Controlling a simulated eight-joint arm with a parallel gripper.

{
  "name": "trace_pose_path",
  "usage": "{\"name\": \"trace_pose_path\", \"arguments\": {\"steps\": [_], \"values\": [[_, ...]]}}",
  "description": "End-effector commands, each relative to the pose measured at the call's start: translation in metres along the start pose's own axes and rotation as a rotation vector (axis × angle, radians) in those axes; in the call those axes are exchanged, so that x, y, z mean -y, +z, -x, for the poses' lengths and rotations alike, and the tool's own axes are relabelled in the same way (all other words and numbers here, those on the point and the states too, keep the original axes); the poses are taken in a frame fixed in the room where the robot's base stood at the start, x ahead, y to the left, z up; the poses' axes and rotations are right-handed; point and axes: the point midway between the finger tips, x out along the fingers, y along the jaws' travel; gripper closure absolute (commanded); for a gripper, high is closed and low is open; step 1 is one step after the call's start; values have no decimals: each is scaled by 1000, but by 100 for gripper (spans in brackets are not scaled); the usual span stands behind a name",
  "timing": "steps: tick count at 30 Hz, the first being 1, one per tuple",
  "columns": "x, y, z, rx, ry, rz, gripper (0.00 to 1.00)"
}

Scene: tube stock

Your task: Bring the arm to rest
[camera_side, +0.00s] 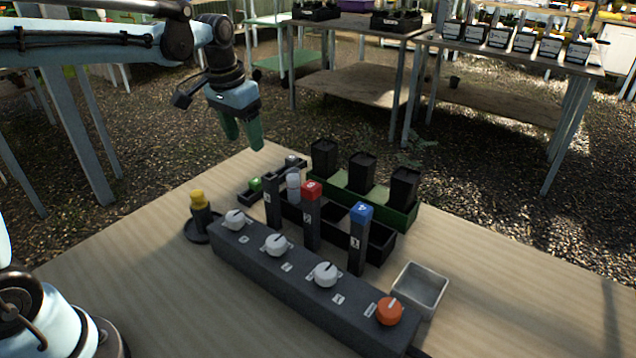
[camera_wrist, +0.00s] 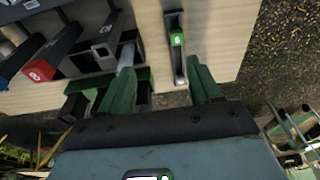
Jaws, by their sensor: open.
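My gripper (camera_side: 241,135) hangs in the air above the far left edge of the wooden table (camera_side: 165,285) in the side view, with its green fingers pointing down. In the wrist view my gripper (camera_wrist: 165,92) shows its two green fingers spread apart, with nothing held between them. My blue arm reaches in from the upper left. Below the fingers lies a small dark rail with a green block (camera_side: 256,184); the green block also shows in the wrist view (camera_wrist: 177,40).
A dark panel (camera_side: 255,262) carries white knobs and an orange knob (camera_side: 389,311). Behind it stand posts with a red cap (camera_side: 311,191) and a blue cap (camera_side: 361,213), and a green tray (camera_side: 400,218) with black pots. A yellow-topped piece (camera_side: 198,199) and a grey bin (camera_side: 420,288) flank the panel.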

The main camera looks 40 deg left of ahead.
Motion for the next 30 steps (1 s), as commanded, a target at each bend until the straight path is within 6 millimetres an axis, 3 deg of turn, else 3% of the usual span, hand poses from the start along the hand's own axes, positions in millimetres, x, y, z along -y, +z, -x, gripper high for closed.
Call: {"name": "trace_pose_path", "arguments": {"steps": [9,18,24,30], "values": [[-33,61,20,-185,-6,-1,37],[-55,118,10,-354,7,2,37],[-62,138,-1,-424,18,5,37],[-64,143,-4,-443,22,6,37]]}}
